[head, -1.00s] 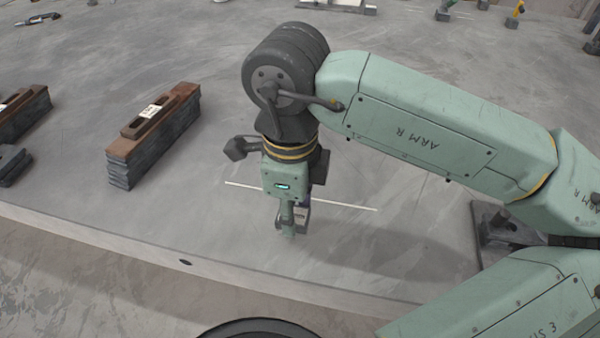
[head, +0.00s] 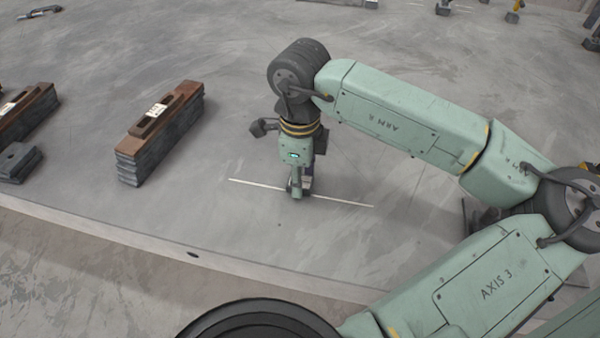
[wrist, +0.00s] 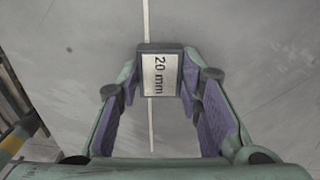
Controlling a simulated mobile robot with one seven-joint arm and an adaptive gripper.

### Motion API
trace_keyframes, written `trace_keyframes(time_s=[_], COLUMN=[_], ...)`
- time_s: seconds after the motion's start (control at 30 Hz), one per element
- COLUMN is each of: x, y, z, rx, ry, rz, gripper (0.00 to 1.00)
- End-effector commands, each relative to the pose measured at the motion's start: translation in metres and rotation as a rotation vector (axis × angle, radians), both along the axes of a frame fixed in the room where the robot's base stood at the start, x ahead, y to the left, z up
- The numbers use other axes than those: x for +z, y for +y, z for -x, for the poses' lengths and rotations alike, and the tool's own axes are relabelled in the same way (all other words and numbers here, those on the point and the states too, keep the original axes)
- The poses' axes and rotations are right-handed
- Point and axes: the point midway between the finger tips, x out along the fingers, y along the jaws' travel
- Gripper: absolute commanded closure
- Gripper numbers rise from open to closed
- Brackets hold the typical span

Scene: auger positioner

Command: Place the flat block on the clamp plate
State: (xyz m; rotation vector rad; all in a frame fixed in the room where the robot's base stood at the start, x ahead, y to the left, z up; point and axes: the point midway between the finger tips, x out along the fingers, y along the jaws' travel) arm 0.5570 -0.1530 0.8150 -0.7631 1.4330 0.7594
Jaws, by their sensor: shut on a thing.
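My gripper (head: 297,191) points down over the grey slab at a thin white line. In the wrist view its purple-lined fingers (wrist: 160,88) are shut on a small dark block (wrist: 160,48) with a white "20 mm" label. I take it for the flat block. It lies over the white line in that view; whether it touches the slab, I cannot tell. To the left in the head view stands a stack of dark plates with a brown plate (head: 186,96) and a slotted bar (head: 153,120) on top. Which piece is the clamp plate is unclear. The gripper is apart from this stack.
A second similar stack (head: 35,115) stands at the far left, with small dark plates (head: 17,163) in front. A dark tool (head: 40,11) lies at the back left. The slab between the gripper and the nearer stack is clear. The slab's front edge runs below.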

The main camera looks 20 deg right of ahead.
Motion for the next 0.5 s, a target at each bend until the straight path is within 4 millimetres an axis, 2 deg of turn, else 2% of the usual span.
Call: trace_keyframes(time_s=[0.27, 0.3, 0.5], x=[-0.0045, -0.0032, -0.0028], y=[-0.0001, 0.0, 0.0], z=[0.0001, 0.0002, 0.0002], rx=[-0.001, -0.001, -0.001], ry=[0.0, 0.001, 0.001], rz=[0.0, -0.001, -0.001], gripper=[1.0, 0.65, 0.52])
